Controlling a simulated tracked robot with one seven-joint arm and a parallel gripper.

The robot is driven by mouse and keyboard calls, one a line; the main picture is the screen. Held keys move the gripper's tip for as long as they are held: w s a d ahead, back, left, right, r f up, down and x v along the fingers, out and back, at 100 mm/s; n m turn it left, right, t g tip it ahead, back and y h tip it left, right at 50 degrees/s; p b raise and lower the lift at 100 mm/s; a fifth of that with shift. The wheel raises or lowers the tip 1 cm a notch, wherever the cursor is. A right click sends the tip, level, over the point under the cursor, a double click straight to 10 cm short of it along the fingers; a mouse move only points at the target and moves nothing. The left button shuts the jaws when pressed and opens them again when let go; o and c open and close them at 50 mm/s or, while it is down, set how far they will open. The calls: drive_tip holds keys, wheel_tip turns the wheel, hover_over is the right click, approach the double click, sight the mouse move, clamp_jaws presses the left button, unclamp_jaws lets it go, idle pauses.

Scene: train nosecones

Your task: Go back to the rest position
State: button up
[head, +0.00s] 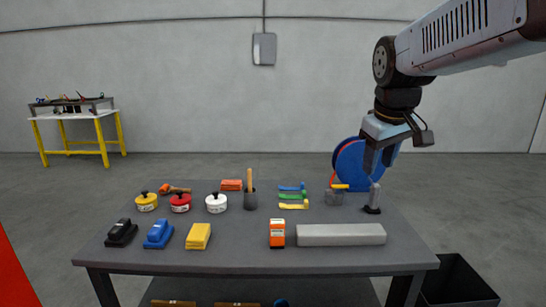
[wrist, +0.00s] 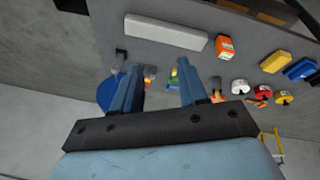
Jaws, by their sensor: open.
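My gripper (head: 378,168) hangs from my arm over the right side of the dark grey table (head: 330,262), pointing down. In the wrist view its two blue fingers are well apart, with nothing held between them (wrist: 158,78). In the head view a small grey post on a dark foot (head: 373,203) stands on the table just below the fingers. Whether they touch it cannot be told from there.
A long light grey block (head: 340,235) and an orange box (head: 277,233) lie near the front. A blue disc (head: 350,160) stands behind my gripper. Coloured pots, sanding blocks and tools fill the left and middle. A black bin (head: 458,282) is at lower right.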

drive_tip(key=s+d+f+m+t, duration=0.1)
drive_tip(key=s+f+m, duration=0.3)
drive_tip(key=s, duration=0.8)
drive_tip(key=shift+d+f+t+y, duration=0.15)
drive_tip(key=shift+f+t+y, duration=0.15)
drive_tip(key=shift+f, duration=0.25)
